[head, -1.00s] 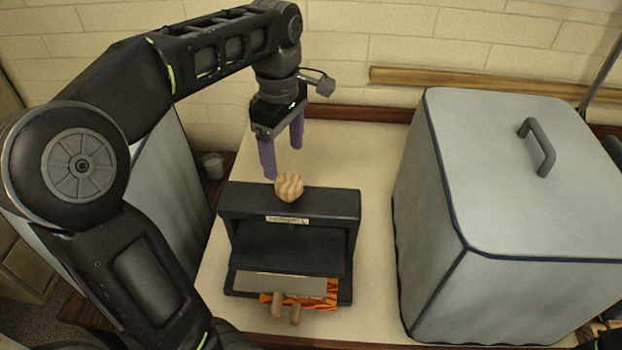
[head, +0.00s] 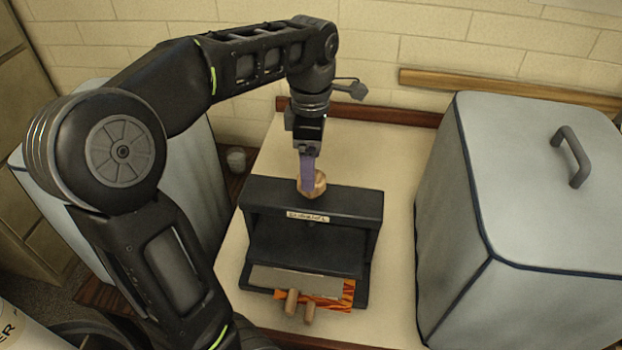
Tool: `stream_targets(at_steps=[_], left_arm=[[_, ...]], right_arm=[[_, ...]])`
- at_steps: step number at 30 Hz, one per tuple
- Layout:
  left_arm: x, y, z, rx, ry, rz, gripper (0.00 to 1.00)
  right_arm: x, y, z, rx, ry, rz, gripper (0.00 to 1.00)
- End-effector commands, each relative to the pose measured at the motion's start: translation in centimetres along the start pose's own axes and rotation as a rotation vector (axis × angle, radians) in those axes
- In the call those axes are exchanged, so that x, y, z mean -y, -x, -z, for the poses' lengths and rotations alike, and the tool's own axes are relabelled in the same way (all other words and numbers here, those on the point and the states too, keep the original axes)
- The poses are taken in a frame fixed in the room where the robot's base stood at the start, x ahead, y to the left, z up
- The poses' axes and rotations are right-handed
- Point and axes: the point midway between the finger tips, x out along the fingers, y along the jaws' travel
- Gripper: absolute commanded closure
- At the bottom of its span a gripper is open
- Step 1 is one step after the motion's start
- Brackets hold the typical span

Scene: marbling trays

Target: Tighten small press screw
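The small press (head: 312,205) is a black frame on the cream table top, with a label on its front. Its screw knob (head: 320,184) is a round, striped wooden knob on top of the press. My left gripper (head: 308,188) points down at the knob from above. One purple finger lies in front of the knob and covers part of it; the other finger is hidden behind. I cannot tell whether the fingers touch the knob or how far apart they are. My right gripper is out of view.
A grey plate (head: 295,281), orange patterned sheets (head: 348,295) and two wooden pegs (head: 292,302) are at the press's front. A large grey covered box (head: 550,230) stands close on the right. A small cup (head: 236,160) is at the left. Bare table (head: 395,215) lies between press and box.

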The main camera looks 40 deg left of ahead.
Motion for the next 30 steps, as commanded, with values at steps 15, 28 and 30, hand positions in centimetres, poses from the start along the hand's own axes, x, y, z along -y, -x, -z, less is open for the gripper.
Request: stream_targets(at_steps=[15, 28, 30], left_arm=[[0.0, -4.2, 0.0, 0.000, -0.001, 0.000, 0.24], [0.0, -4.2, 0.0, 0.000, -0.001, 0.000, 0.51], [0.0, -4.2, 0.0, 0.000, -0.001, 0.000, 0.56]], right_arm=[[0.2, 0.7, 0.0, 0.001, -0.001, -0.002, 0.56], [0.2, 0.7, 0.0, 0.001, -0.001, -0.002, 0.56], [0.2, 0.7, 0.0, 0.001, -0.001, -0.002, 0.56]])
